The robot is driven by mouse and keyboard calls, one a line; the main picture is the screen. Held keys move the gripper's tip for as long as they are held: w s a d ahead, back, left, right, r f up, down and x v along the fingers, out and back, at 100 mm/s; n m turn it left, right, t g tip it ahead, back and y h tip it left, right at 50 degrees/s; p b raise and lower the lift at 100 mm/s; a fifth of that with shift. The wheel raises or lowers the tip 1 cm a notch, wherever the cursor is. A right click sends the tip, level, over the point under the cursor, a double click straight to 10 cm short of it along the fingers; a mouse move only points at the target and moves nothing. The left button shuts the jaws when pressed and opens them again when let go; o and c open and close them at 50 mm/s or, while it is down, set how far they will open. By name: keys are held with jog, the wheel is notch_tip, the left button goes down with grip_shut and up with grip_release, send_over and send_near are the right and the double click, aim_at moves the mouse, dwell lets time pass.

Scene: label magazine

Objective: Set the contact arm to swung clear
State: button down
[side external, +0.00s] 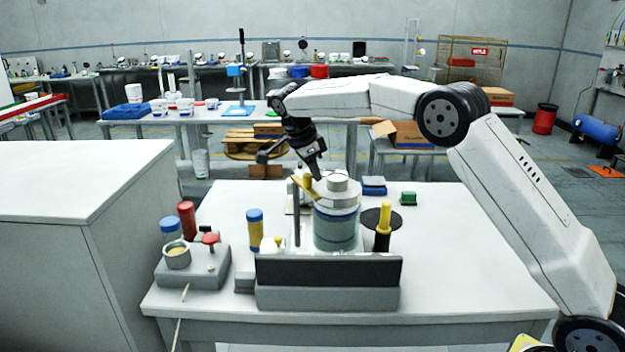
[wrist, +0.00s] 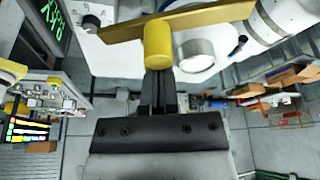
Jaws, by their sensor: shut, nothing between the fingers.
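The contact arm (wrist: 205,17) is a flat yellow bar with an upright yellow knob (wrist: 158,45). In the wrist view it slants across the top, its right end close to a white cylinder (wrist: 275,22). In the side view the contact arm (side external: 309,190) shows small and partly hidden, beside the pale cylinder with a blue band (side external: 335,228). My gripper (wrist: 158,76) is shut and empty, its fingertips right at the knob; whether they touch it I cannot tell. In the side view my gripper (side external: 318,174) points down just above the contact arm.
A dark-fronted box (side external: 328,280) stands before the cylinder. A black spool with a yellow post (side external: 383,230) is on its right. A blue-capped yellow bottle (side external: 255,230) and a grey block with pots (side external: 193,268) stand left. The table's right side is clear.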

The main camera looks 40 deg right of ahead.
jog(key=shift+w+a+m, duration=0.1)
jog(key=shift+a+m, duration=0.3)
jog(key=shift+a, duration=0.3)
dwell(0.4)
notch_tip(320, 180, up, 9)
jog(key=shift+s+d+r, duration=0.2)
jog(key=shift+d, duration=0.05)
dwell(1.2)
